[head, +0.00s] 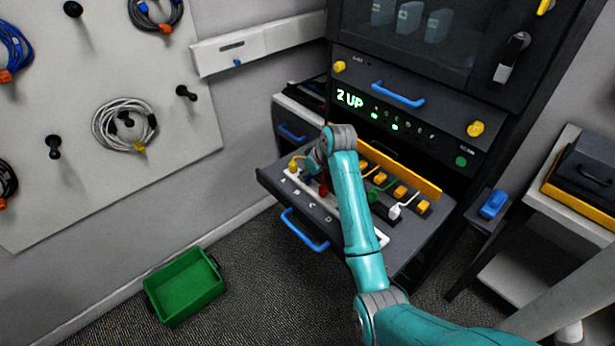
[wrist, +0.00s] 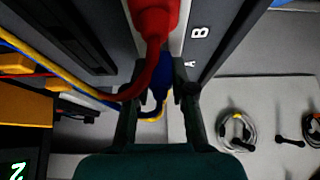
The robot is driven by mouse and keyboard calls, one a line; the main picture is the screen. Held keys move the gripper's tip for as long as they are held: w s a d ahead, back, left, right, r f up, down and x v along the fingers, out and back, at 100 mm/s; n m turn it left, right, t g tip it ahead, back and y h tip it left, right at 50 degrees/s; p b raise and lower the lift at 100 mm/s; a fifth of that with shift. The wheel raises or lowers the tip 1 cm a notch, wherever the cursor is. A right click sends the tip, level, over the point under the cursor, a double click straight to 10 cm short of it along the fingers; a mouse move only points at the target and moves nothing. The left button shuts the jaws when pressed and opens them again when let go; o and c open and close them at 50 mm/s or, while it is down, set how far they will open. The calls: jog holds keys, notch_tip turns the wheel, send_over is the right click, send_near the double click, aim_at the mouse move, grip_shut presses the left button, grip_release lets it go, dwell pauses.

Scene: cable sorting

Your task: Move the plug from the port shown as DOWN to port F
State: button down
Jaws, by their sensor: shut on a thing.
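My gripper (head: 309,158) is over the pulled-out drawer's port strip (head: 375,236); in the wrist view its fingers (wrist: 160,88) are shut on the blue plug (wrist: 160,76). In the head view that plug (head: 307,177) shows a little below the gripper, near label B; I cannot tell whether it is seated. A red plug (head: 323,188) stands right beside it, large in the wrist view (wrist: 154,18). A yellow plug (head: 293,166) is near A. The panel display (head: 350,98) reads "2 UP", with green lights under what look like A and C. Port F is not clearly visible.
A green plug (head: 374,195) and a white plug (head: 396,212) are right of my arm. Orange blocks (head: 400,191) with cables line the drawer's back. Red, yellow and blue cables run close to my fingers. A green bin (head: 185,285) is on the floor.

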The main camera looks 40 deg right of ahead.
notch_tip(320, 180, up, 12)
jog(key=shift+r, duration=0.25)
dwell(0.7)
jog(key=shift+s+f, duration=0.1)
